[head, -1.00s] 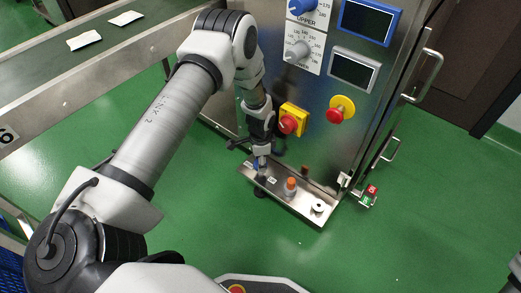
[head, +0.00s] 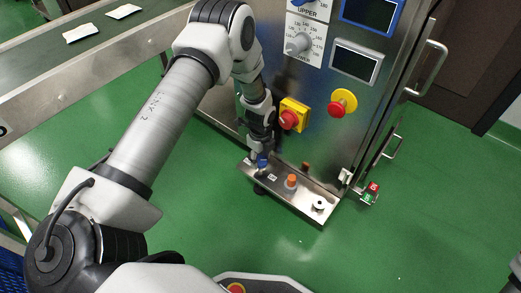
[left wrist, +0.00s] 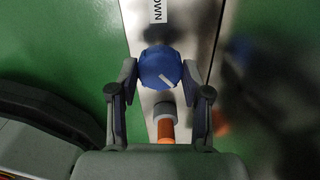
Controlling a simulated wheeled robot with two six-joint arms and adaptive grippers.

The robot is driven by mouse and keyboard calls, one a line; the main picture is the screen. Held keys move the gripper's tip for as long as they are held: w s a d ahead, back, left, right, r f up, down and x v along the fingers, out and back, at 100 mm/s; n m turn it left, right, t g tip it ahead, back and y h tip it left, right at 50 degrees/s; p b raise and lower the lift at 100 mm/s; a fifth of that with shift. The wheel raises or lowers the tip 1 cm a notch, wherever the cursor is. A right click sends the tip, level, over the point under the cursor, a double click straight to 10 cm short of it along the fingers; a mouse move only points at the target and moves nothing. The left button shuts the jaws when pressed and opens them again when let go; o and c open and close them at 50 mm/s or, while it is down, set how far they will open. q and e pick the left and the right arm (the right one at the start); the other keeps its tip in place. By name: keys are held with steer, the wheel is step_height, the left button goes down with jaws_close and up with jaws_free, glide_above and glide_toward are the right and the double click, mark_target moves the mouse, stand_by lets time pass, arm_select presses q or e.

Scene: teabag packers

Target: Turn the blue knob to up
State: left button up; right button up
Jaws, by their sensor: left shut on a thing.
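The blue knob (head: 262,162) stands on the narrow metal shelf (head: 272,178) at the foot of the steel machine. In the left wrist view the blue knob (left wrist: 160,67) shows a white pointer line slanting to the lower right. A label with letters ending in "OWN" (left wrist: 158,11) lies beyond it. My left gripper (head: 257,158) is over the knob. In the left wrist view, the fingers of my left gripper (left wrist: 160,76) stand on both sides of the knob, shut on it. My right gripper is not in view.
A red-and-yellow switch (head: 292,116) is on the machine above.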

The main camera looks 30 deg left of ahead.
mark_target(260, 160)
arm_select(q)
steer(key=shift+m+b, duration=0.3)
steer(key=shift+m, duration=1.3)
steer(key=o, duration=1.2)
steer(key=shift+c, duration=0.2)
step_height(260, 160, up, 12)
